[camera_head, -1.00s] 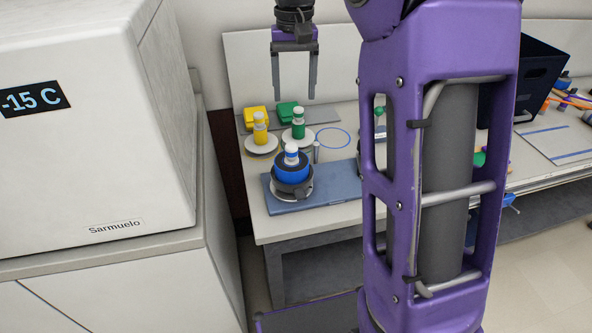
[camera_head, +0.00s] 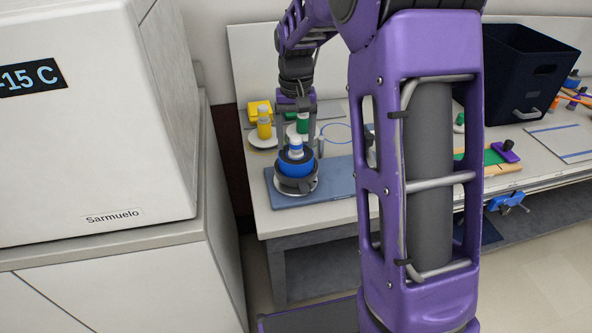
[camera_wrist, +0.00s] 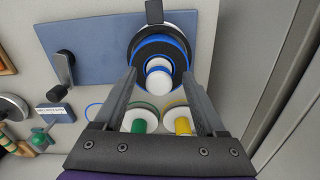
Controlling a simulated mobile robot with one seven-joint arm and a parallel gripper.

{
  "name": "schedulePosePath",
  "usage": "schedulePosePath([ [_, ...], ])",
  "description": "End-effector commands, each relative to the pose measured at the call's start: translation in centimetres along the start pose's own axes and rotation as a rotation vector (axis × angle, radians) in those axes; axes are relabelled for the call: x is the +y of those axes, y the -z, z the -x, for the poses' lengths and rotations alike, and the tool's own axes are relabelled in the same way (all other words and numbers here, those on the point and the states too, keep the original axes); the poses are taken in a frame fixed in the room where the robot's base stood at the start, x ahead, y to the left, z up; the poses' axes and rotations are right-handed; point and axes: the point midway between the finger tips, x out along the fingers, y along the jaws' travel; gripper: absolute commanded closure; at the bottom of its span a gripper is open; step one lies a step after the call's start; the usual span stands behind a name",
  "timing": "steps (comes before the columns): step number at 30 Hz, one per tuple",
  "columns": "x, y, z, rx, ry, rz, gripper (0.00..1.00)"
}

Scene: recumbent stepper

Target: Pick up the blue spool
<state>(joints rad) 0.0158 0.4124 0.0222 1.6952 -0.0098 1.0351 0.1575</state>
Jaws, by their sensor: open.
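The blue spool (camera_head: 296,170) stands upright on a round grey-black stand on a blue-grey mat (camera_head: 335,180). Its white top has a blue band. In the wrist view the blue spool (camera_wrist: 159,43) shows beyond the fingers, with its white post pointing toward me. My gripper (camera_head: 297,143) is open and points down just above and behind the spool in the head view. In the wrist view its fingers (camera_wrist: 159,74) lie to either side of the white post. I cannot tell whether either finger touches it.
A yellow spool (camera_head: 264,124) and a green spool (camera_head: 303,124) stand on white discs behind. An empty blue ring outline (camera_head: 336,133) lies right of them. A white cabinet (camera_head: 90,130) rises at left. A dark bin (camera_head: 520,75) stands at back right.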

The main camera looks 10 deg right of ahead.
Motion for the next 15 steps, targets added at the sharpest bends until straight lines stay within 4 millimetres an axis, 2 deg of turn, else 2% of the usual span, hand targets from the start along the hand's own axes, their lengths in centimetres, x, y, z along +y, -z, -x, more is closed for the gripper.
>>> schedulePosePath([
  [1, 0.05, -0.02, -0.84, -0.001, 0.0, 0.0, 0.27],
  [4, 0.06, -0.01, -1.59, 0.0, 0.0, 0.0, 0.27],
  [11, 0.06, 0.01, -1.73, 0.001, 0.0, 0.0, 0.27],
  [12, 0.06, 0.01, -1.73, 0.001, 0.0, 0.0, 0.29],
  [15, 0.07, 0.01, -1.72, 0.001, 0.0, 0.0, 0.47],
])
